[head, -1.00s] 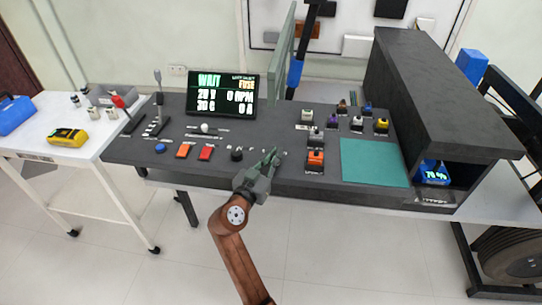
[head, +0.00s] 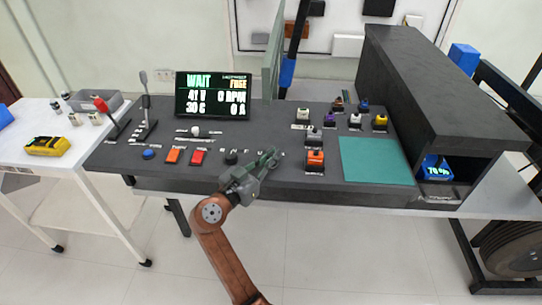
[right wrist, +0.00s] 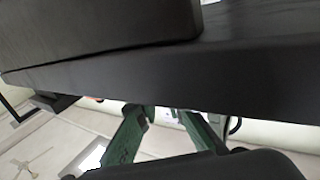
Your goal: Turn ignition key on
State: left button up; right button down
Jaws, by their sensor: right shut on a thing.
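My right gripper (head: 268,158) reaches over the console's front edge. Its green-grey fingers are closed at the small controls right of the black knob, around what appears to be the ignition key, which the fingers hide. In the right wrist view the gripper's two green fingers (right wrist: 165,116) point at the dark console edge, and the key itself cannot be made out. The display (head: 212,96) reads WAIT and FUSE, with 41 V, 30 C, 0 RPM and 0 A. My left gripper is not in view.
The dark console (head: 250,192) carries a black knob (head: 232,158), a red button (head: 197,158), an orange button (head: 173,156) and an orange block (head: 315,158). A teal mat (head: 376,160) lies clear on the right. A white table (head: 70,170) stands at left.

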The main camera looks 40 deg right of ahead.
jog(key=c, duration=2)
grip_release()
jog(key=a, duration=0.4)
jog(key=s+a, duration=0.1)
jog(key=a, duration=0.7)
jog(key=shift+s, duration=0.4)
jog(key=shift+d, duration=0.1)
